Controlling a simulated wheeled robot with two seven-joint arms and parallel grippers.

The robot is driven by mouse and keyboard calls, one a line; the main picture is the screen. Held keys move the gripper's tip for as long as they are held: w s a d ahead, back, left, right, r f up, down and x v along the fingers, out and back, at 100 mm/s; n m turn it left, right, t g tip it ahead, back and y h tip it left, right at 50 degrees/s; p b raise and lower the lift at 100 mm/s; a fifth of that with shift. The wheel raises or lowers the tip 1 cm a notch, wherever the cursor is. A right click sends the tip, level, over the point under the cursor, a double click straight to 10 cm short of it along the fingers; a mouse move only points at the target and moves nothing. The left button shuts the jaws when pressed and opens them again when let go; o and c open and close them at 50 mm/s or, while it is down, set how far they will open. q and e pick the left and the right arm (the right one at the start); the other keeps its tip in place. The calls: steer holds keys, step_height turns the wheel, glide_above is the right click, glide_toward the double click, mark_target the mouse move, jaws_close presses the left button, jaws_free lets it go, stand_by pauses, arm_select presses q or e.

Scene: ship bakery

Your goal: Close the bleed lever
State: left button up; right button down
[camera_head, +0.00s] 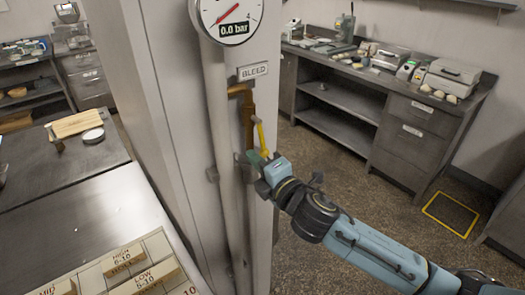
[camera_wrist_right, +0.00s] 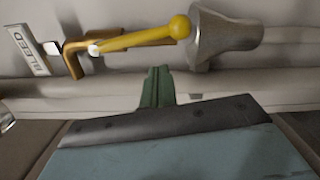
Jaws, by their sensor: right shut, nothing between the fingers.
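The yellow bleed lever (camera_head: 262,139) hangs from a brass pipe fitting (camera_head: 247,105) on the grey column, below the BLEED label (camera_head: 252,71). In the right wrist view the lever (camera_wrist_right: 140,38) runs along the pipe, its ball end beside a grey metal cone (camera_wrist_right: 222,38). My right gripper (camera_head: 256,160) is at the lever's lower end in the head view. Its green fingers (camera_wrist_right: 157,88) are together, empty, and appear apart from the lever in the wrist view. The gauge (camera_head: 227,18) above reads 0.0 bar. My left gripper is not in view.
A vertical pipe (camera_head: 218,115) runs down the column beside the lever. A dark counter (camera_head: 55,150) and a board with labelled blocks (camera_head: 95,275) lie at left. A workbench (camera_head: 385,95) stands behind at right, with open floor before it.

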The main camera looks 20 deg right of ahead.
steer(key=shift+w+d+r, duration=0.1)
steer(key=shift+w+d, duration=0.2)
steer(key=shift+d, duration=0.25)
steer(key=shift+w+d+r, duration=0.1)
steer(key=shift+w+d, duration=0.15)
steer(key=shift+d, duration=0.25)
steer(key=shift+w, duration=0.15)
steer(key=shift+d+n, duration=0.2)
steer(key=shift+n, duration=0.2)
